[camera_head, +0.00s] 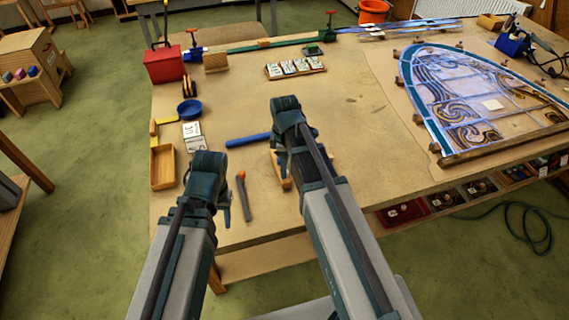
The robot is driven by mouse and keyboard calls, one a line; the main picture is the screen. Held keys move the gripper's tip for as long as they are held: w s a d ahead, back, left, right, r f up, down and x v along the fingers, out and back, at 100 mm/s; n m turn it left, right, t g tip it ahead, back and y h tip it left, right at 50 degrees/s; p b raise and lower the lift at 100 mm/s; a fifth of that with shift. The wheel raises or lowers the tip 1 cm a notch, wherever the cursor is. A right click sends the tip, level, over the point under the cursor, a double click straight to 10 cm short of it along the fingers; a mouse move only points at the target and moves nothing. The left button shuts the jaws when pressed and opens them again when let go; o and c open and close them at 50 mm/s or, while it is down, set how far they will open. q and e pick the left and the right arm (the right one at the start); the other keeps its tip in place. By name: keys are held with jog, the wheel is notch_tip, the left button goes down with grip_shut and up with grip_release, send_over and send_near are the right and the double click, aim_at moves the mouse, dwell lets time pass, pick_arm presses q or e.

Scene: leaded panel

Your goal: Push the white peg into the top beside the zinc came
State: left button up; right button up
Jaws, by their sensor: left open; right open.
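The bench top (355,140) is a wide pale wooden surface. An arched leaded panel (480,95) of blue, clear and brown glass lies at its right, with small dark pieces along its edge. Long silvery strips (410,28) lie at the back right; I cannot tell whether they are the zinc came. I cannot make out the white peg. My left gripper (209,163) is open over the front left of the bench. My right gripper (286,106) is open over the middle left, well left of the panel. Both fingertips are largely hidden by the gripper bodies.
A blue rod (247,140) lies between the grippers, and an orange-tipped tool (243,195) lies near the front edge. A wooden tray (162,168), white box (192,136), blue bowl (190,109) and red box (164,65) line the left. The bench middle is mostly clear.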

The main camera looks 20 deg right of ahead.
notch_tip(320, 180, down, 2)
jog(key=shift+f+b, duration=0.2)
jog(key=shift+b, duration=0.55)
grip_shut()
